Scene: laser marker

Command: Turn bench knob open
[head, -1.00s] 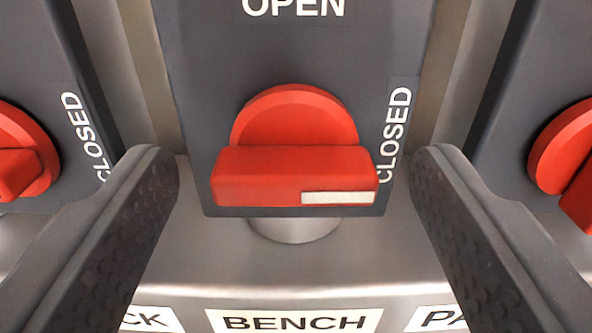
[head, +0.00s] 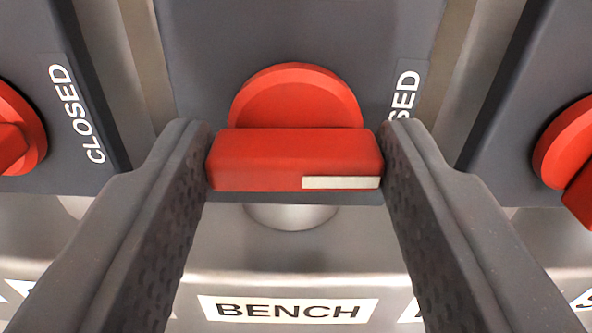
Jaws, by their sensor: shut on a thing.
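The bench knob (head: 295,158) is red, with a round base and a horizontal bar handle. A white mark sits on the right end of the bar, toward the word CLOSED (head: 405,95) on the dark plate. The BENCH label (head: 288,309) is below it. My gripper (head: 295,165) is shut on the two ends of the bar, one finger at the left end and one at the right. The right finger hides part of the word CLOSED.
Similar red knobs stand on dark plates at the left (head: 18,130) and right (head: 568,150), outside my fingers. A second CLOSED word (head: 77,113) is on the left plate. Metal surface runs below the plates, with neighbouring labels partly hidden by my fingers.

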